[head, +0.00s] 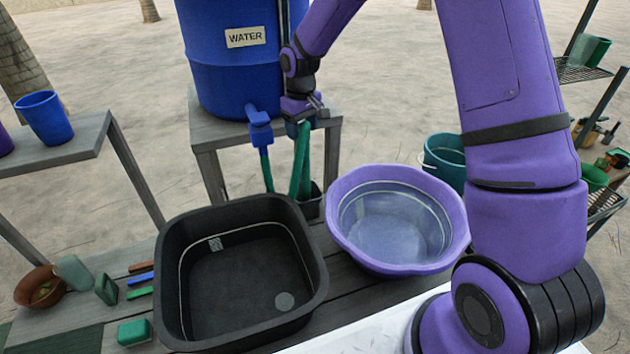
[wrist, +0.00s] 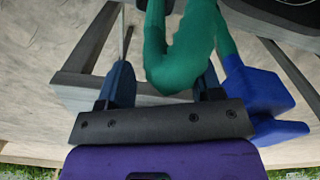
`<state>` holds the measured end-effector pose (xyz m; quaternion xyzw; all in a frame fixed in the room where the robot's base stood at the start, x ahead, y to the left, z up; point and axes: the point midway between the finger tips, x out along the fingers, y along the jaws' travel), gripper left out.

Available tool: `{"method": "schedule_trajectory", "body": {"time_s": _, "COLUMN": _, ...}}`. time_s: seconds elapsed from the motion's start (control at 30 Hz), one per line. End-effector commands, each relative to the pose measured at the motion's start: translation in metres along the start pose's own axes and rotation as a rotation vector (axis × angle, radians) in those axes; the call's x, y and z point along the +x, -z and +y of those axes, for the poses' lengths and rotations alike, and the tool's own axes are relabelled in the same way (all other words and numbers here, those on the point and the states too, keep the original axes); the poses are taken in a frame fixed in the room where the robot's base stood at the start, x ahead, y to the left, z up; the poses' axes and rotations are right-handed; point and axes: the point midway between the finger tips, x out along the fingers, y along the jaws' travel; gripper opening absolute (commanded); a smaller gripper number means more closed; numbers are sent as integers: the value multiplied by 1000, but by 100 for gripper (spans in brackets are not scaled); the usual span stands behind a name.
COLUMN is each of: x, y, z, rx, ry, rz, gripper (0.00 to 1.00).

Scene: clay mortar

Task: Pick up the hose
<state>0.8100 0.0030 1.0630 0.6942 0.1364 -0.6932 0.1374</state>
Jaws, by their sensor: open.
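The green hose (head: 301,160) hangs in front of the blue water barrel, next to the blue tap (head: 259,128). One length runs down below the tap and another rises to my gripper (head: 299,118). In the wrist view the hose (wrist: 185,52) bends in a thick loop across the space at the fingers. My gripper (wrist: 163,78) is open, one dark finger on the left of the hose and one on the right, partly hidden behind it. I cannot tell whether either finger touches it.
The barrel (head: 225,75) stands on a grey wooden stand (head: 206,140). A black basin (head: 170,290) and a purple basin (head: 345,240) sit on the bench below. A teal bucket (head: 445,155) stands behind my arm. Several small items lie at the bench's left.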

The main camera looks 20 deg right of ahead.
Motion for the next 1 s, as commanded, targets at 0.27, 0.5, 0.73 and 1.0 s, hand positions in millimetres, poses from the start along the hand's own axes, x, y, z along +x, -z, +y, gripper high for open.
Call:
{"method": "schedule_trajectory", "body": {"time_s": 0.27, "x": 35, "y": 1, "z": -1, "rx": -5, "ry": 4, "rz": -5, "gripper": 59}}
{"method": "schedule_trajectory", "body": {"time_s": 0.5, "x": 58, "y": 2, "z": 0, "rx": -3, "ry": 2, "rz": -2, "gripper": 59}}
{"method": "schedule_trajectory", "body": {"time_s": 0.73, "x": 72, "y": 0, "z": 1, "rx": -3, "ry": 3, "rz": -4, "gripper": 59}}
{"method": "schedule_trajectory", "body": {"time_s": 1.0, "x": 107, "y": -2, "z": 3, "rx": -3, "ry": 3, "rz": -4, "gripper": 59}}
